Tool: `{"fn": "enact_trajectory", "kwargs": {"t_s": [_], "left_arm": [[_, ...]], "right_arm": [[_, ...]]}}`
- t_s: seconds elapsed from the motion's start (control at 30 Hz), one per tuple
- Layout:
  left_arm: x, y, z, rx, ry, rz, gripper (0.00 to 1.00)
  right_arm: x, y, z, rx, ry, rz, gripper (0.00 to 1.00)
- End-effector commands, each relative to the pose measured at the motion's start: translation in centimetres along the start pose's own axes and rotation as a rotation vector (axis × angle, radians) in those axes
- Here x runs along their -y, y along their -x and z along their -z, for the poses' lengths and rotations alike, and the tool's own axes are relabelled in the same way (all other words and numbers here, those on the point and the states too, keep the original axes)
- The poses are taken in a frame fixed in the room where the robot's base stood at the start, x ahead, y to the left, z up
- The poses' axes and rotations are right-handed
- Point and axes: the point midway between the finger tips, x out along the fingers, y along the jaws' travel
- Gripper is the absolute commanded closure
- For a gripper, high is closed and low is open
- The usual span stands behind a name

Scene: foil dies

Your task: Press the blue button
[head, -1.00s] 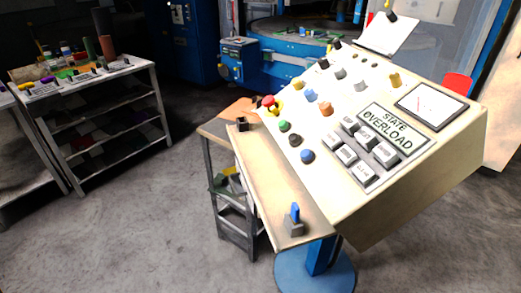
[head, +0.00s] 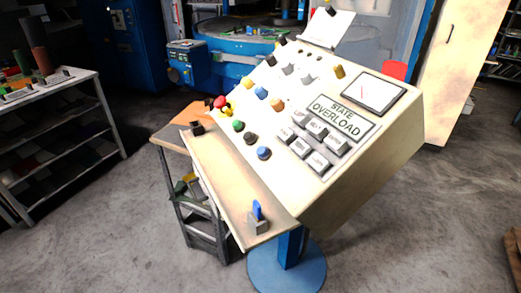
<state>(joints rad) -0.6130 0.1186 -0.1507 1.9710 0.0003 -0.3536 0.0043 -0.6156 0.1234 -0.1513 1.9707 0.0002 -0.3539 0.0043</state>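The control console (head: 345,185) is a cream sloped panel on a blue pedestal, in the middle of the head view. A blue button (head: 264,153) sits at the lower front of the panel, right of a black button (head: 250,138) and a green button (head: 239,125). A second, smaller blue knob or button (head: 261,92) sits higher, between a yellow one (head: 247,82) and an orange one (head: 277,105). Neither gripper shows in the view, and nothing covers the buttons.
A blue-handled lever (head: 257,213) stands on the console's front ledge (head: 225,180). A red emergency button (head: 219,103) is at the panel's left. A small stand (head: 170,137) is left of the console, a shelf (head: 70,125) farther left. Grey floor is clear in front.

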Motion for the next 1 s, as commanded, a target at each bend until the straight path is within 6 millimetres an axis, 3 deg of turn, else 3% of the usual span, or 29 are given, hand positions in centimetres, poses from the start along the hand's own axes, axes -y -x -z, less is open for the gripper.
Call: {"fn": "enact_trajectory", "kwargs": {"t_s": [0.03, 0.4, 1.0], "left_arm": [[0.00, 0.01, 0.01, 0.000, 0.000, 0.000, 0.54], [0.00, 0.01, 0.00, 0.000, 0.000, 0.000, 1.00], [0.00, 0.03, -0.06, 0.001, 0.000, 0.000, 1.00]], "right_arm": [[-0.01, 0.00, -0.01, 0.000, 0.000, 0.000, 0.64], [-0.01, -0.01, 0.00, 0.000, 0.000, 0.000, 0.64], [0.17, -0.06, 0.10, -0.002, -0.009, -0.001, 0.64]]}}
